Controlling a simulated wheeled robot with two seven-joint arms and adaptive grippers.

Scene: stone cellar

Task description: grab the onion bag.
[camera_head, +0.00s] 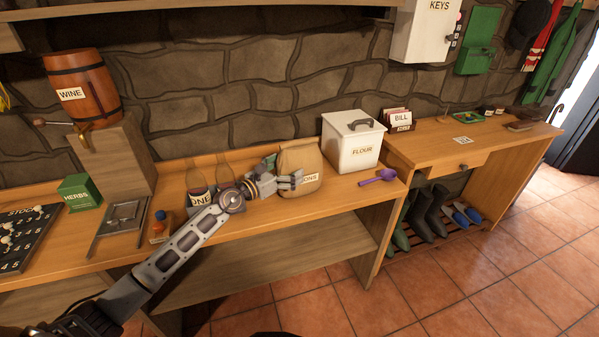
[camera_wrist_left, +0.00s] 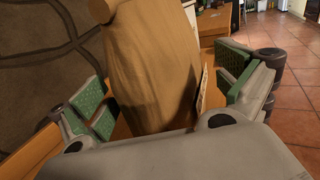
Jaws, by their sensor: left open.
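The onion bag (camera_head: 301,160) is a brown paper bag with a white label, partly covered so that only its last letters show. It stands upright on the wooden counter (camera_head: 335,211) in the head view. My left gripper (camera_head: 281,172) is at the bag's near left side, open, with one finger in front of the label. In the left wrist view the bag (camera_wrist_left: 152,70) fills the middle, between the spread green-padded fingers of my left gripper (camera_wrist_left: 170,95). I cannot tell whether either finger touches the bag. My right gripper is not in view.
A stone wall (camera_head: 230,75) rises behind.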

